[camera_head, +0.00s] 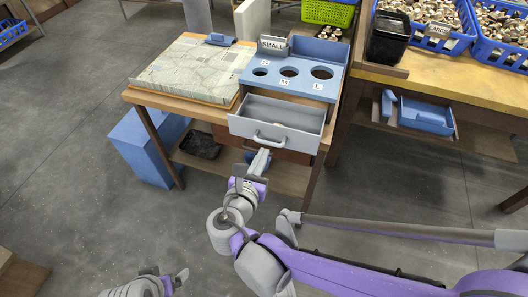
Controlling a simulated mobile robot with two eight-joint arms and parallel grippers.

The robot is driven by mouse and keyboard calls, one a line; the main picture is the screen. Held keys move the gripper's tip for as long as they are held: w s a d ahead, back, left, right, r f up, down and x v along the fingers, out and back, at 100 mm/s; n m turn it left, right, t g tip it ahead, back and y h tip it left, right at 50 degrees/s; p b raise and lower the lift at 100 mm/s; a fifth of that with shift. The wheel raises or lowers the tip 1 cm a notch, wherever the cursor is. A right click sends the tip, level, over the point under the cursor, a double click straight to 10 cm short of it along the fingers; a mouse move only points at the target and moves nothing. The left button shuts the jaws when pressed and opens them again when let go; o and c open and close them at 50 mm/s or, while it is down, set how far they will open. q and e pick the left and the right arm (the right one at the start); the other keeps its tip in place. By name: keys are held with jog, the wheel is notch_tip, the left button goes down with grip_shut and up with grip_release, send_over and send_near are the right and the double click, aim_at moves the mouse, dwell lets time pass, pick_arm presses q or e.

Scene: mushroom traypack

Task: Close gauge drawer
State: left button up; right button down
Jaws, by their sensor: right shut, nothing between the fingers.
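The gauge drawer (275,124) is a grey drawer with a bar handle (270,141) on its front. It is pulled open below the blue gauge block (292,71), which has three round holes marked S, M and L. A small pale item lies inside the drawer. My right gripper (260,160) is shut and empty, just below and in front of the handle. I cannot tell whether it touches the drawer front. My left gripper (170,280) is low at the bottom edge, far from the drawer, and only partly in view.
The wooden table (135,97) also carries a map-like board (185,68). The floor in front is clear.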

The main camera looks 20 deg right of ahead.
jog(key=shift+x, duration=1.15)
send_near(280, 115)
jog(key=w+d+r, duration=0.3)
jog(key=shift+w+d+r, duration=0.1)
jog(key=shift+r, duration=0.05)
